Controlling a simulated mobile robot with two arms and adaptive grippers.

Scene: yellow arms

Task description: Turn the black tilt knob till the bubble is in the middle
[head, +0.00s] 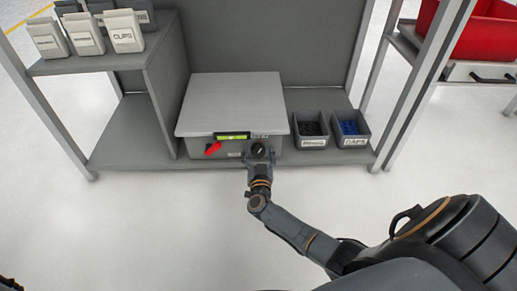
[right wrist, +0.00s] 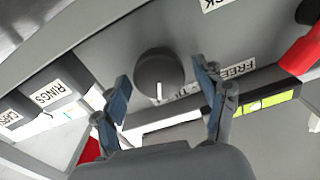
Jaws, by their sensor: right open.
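The black tilt knob (right wrist: 158,70) is on the front of the grey box with a flat plate on top (head: 230,102). A white mark on the knob points down in the right wrist view. My right gripper (head: 258,158) is open in front of the box's right side; in the right wrist view its two fingers (right wrist: 161,78) stand on either side of the knob, apparently without closing on it. The yellow-green level vial (head: 233,136) sits on the box's front edge and also shows in the right wrist view (right wrist: 264,103). I cannot make out its bubble clearly.
A red lever (head: 213,148) is left of the knob, with FREE and a partly hidden label nearby. Two small grey bins (head: 311,130) (head: 350,128) stand right of the box. The floor in front is clear.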

